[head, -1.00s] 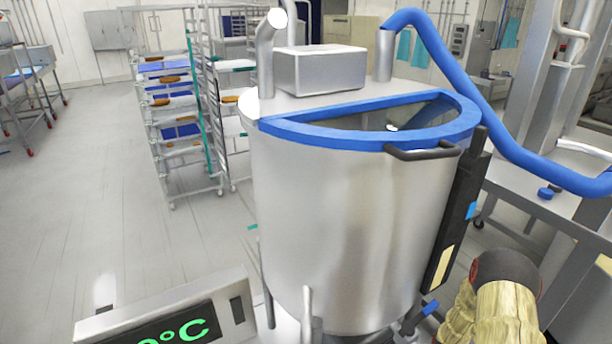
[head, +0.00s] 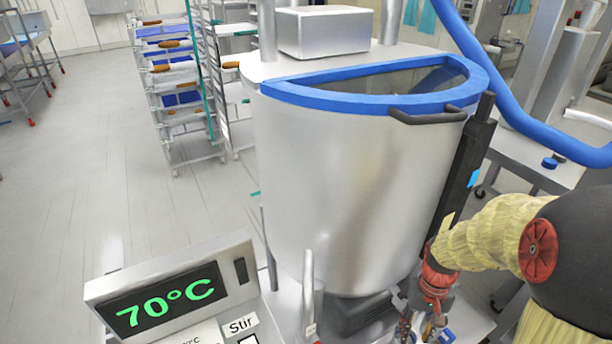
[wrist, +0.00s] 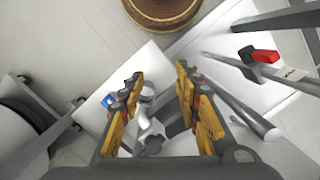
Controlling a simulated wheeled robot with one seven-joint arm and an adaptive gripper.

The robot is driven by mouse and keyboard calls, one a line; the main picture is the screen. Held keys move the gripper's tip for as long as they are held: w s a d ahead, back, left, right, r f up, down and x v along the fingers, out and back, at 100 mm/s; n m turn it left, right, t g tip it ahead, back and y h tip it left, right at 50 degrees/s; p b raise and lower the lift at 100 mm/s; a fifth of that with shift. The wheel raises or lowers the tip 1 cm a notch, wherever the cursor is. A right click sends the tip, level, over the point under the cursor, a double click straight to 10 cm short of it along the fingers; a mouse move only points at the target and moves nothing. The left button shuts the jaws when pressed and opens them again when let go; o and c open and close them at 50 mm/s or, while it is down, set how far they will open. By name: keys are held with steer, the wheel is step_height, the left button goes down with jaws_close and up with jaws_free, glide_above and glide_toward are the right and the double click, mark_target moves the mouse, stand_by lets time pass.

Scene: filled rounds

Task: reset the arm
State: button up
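My arm (head: 490,235), wrapped in a pale yellow cover, reaches in from the right in the head view, to the right of the steel kettle (head: 345,190). My gripper hangs low beside the kettle's base, and only part of it shows at the bottom of the head view. In the wrist view my gripper (wrist: 157,80) points down with its two yellow-padded fingers apart. I see nothing gripped between them. A white and blue fitting (wrist: 145,100) shows beyond the fingers; its distance is hard to tell.
The kettle has a blue-rimmed opening (head: 300,93) and a black handle (head: 428,116). A display (head: 170,300) reading 70°C stands at the lower left. A thick blue hose (head: 520,148) runs along the right. Tray racks (head: 175,85) stand behind left; the floor (head: 80,190) there is clear.

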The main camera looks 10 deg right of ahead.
steer(key=s+a+r+n+t, duration=0.1)
steer(key=a+r, duration=0.3)
steer(key=r, duration=0.4)
steer(key=s+a+r+n+t, duration=0.1)
steer(key=s+a+r+t, duration=0.2)
steer(key=r, duration=0.5)
steer(key=s+a+r+n+t, duration=0.1)
steer(key=s+a+r+t, duration=0.1)
steer(key=a+r, duration=0.4)
step_height(320, 180, up, 2)
steer(key=shift+a+r+t+h, duration=0.2)
steer(key=shift+r+t+h, duration=0.1)
steer(key=shift+t, duration=0.4)
